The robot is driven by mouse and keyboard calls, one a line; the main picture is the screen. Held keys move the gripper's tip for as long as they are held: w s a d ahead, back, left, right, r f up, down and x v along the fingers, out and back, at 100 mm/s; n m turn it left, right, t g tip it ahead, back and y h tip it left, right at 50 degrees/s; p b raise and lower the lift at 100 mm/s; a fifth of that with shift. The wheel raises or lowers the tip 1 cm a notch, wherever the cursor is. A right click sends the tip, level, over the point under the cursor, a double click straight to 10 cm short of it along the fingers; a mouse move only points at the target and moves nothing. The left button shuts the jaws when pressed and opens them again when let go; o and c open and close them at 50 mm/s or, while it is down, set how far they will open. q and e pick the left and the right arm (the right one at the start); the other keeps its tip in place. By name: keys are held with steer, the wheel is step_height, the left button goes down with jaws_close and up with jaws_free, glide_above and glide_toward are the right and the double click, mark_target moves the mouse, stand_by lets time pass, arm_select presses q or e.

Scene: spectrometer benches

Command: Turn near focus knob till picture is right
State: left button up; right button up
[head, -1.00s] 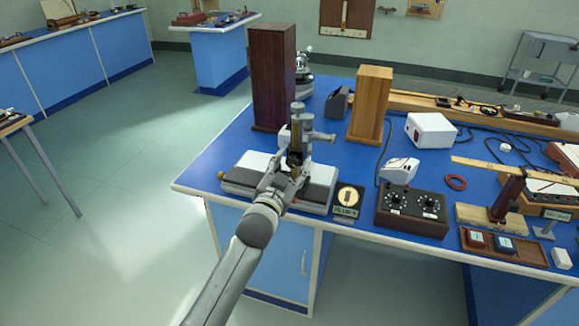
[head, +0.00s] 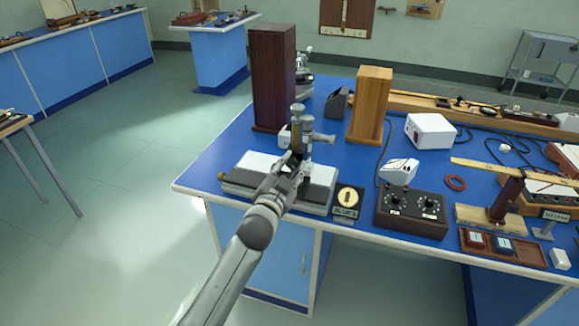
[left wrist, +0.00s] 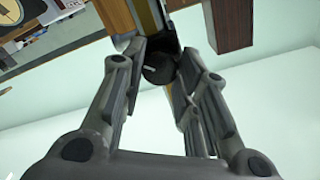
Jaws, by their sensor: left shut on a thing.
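The instrument with grey cylinders (head: 299,122) stands on a white and grey base (head: 248,163) at the bench's near left corner. My left gripper (head: 291,165) is in front of its upright part in the head view. In the left wrist view a dark round knob (left wrist: 158,70) with a short white mark sits between the fingertips (left wrist: 160,62). The left gripper is shut on this knob. The knob is hidden behind the gripper in the head view. A black plate with a cream disc (head: 347,198) stands right of the base; its small label is blurred. My right gripper is out of view.
A dark wooden tower (head: 272,80) and a light wooden block (head: 370,105) stand behind. A two-dial box (head: 411,211), a white lamp-like unit (head: 398,171) and a red ring (head: 455,183) lie to the right. The floor left of the bench is clear.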

arm_select(q)
steer(key=m, duration=0.4)
steer(key=shift+p, duration=0.4)
steer(key=shift+m+p, duration=0.3)
steer(key=shift+m, duration=1.8)
steer(key=shift+d, duration=0.1)
steer(key=o, duration=1)
steer(key=v, duration=1.2)
